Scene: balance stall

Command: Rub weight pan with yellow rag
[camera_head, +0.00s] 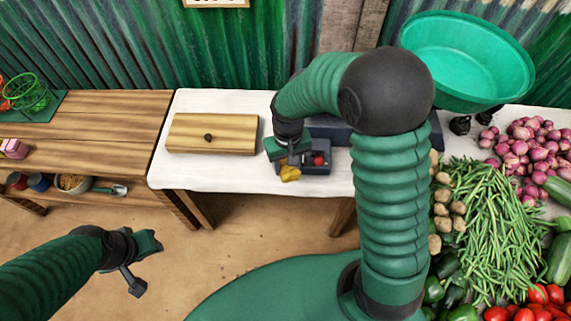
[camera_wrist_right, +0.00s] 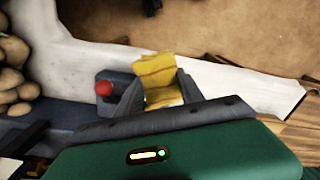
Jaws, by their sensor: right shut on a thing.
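The yellow rag (camera_head: 290,174) hangs from my right gripper (camera_head: 289,157) at the front edge of the white-topped table. In the right wrist view the rag (camera_wrist_right: 158,72) is pinched between the two grey fingers (camera_wrist_right: 160,98). A small dark grey block with a red knob (camera_head: 318,159) is right beside the gripper; the knob also shows in the wrist view (camera_wrist_right: 103,88). I cannot tell whether the rag touches it. A larger dark grey body (camera_head: 329,129) behind is partly hidden by my right arm. Which part is the weight pan is unclear. My left gripper (camera_head: 147,264) is open and empty, low at left.
A wooden box with a dark knob (camera_head: 212,134) lies left on the white cloth (camera_head: 205,174). A big green basin (camera_head: 467,62) stands at back right. Onions (camera_head: 530,145), green beans (camera_head: 497,205) and potatoes (camera_head: 441,224) fill the right side. A wooden shelf (camera_head: 107,125) stands at left.

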